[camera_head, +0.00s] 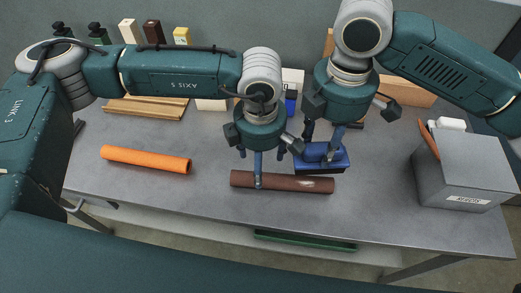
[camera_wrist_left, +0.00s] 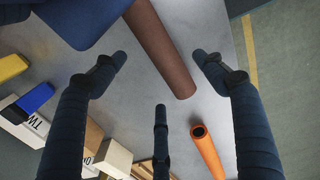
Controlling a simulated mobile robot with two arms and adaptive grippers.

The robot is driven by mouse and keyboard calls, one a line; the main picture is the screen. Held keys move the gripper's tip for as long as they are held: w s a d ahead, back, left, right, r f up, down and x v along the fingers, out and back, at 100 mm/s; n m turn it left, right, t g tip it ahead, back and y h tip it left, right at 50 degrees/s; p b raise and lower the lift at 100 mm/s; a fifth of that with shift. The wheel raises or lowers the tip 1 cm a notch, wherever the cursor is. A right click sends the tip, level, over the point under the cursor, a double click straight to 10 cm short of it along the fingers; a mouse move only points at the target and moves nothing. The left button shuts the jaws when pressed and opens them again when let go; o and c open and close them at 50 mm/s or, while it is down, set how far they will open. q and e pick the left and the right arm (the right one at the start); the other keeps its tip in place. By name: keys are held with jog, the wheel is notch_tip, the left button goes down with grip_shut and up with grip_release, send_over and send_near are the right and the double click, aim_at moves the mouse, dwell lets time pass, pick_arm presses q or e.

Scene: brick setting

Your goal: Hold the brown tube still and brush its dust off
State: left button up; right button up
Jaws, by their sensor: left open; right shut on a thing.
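The brown tube (camera_head: 300,184) lies on the grey table, with a pale dusty patch near its right end. In the left wrist view the tube (camera_wrist_left: 163,50) passes between my spread fingers. My left gripper (camera_head: 261,167) is open over the tube's left half, one finger in front of it and the others behind; I cannot tell whether any finger touches it. My right gripper (camera_head: 321,150) is shut on a blue brush (camera_head: 322,166), just behind the tube's right half. The brush's underside is hidden.
An orange tube (camera_head: 146,159) lies to the left; it also shows in the left wrist view (camera_wrist_left: 207,150). A grey bin (camera_head: 466,180) stands at the right. Wooden strips (camera_head: 145,108) and small boxes line the back. The table's front strip is clear.

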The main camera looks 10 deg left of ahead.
aim_at(282, 182)
pick_arm(q)
notch_tip(282, 182, down, 6)
jog(key=shift+w+r, duration=0.1)
jog(key=shift+a+f, duration=0.15)
jog(key=shift+f, duration=0.15)
pick_arm(e)
jog(key=shift+r, duration=0.15)
jog(key=c, duration=0.4)
pick_arm(q)
jog(key=c, duration=1.5)
pick_arm(e)
jog(key=shift+c, duration=0.3)
pick_arm(q)
jog(key=shift+a, duration=0.1)
